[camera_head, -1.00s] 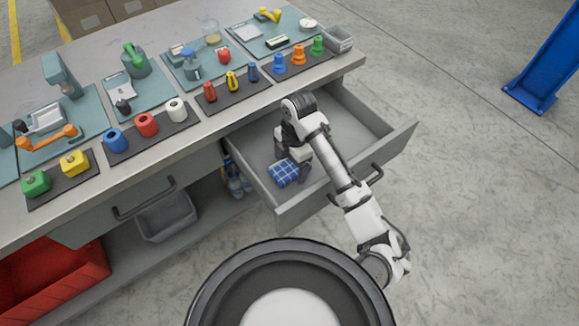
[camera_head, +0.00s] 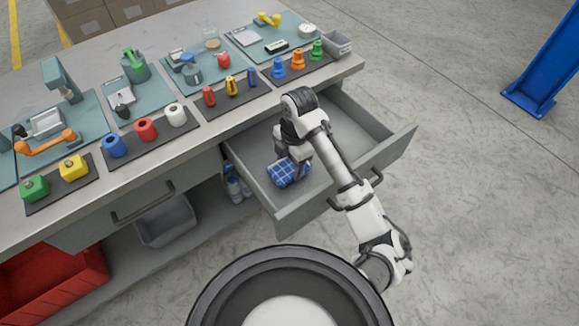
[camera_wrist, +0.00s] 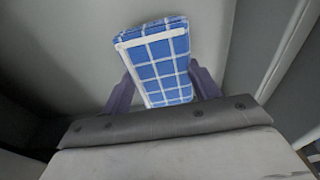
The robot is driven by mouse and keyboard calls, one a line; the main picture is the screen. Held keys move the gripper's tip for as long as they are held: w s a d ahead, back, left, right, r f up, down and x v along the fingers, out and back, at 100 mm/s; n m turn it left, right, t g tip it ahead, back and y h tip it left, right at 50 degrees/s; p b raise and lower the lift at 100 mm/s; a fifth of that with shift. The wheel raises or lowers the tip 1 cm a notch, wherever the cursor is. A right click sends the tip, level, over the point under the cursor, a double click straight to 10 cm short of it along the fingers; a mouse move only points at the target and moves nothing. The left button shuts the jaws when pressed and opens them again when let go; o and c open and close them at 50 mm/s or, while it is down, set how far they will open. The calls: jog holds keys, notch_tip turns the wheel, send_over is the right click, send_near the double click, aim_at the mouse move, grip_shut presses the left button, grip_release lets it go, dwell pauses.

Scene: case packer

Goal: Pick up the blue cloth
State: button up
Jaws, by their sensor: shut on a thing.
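The blue cloth (camera_head: 287,174) has white grid lines and is folded into a block. It is at the left part of the open drawer (camera_head: 262,197). My gripper (camera_head: 296,166) is over the cloth in the head view, its fingers partly hidden. In the wrist view the cloth (camera_wrist: 158,62) stands out between the two purple fingers of my gripper (camera_wrist: 164,92), which are shut on it. I cannot tell whether the cloth still touches the drawer floor.
The drawer's front panel and side walls surround the gripper. The rest of the drawer is empty. The bench top (camera_head: 215,140) above holds trays of coloured parts and tools. A grey bin (camera_head: 165,221) and a red crate (camera_head: 60,285) stand below.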

aim_at(290, 165)
notch_tip(290, 165, up, 18)
jog(key=shift+f, duration=0.2)
jog(key=o, duration=0.4)
jog(key=c, duration=0.3)
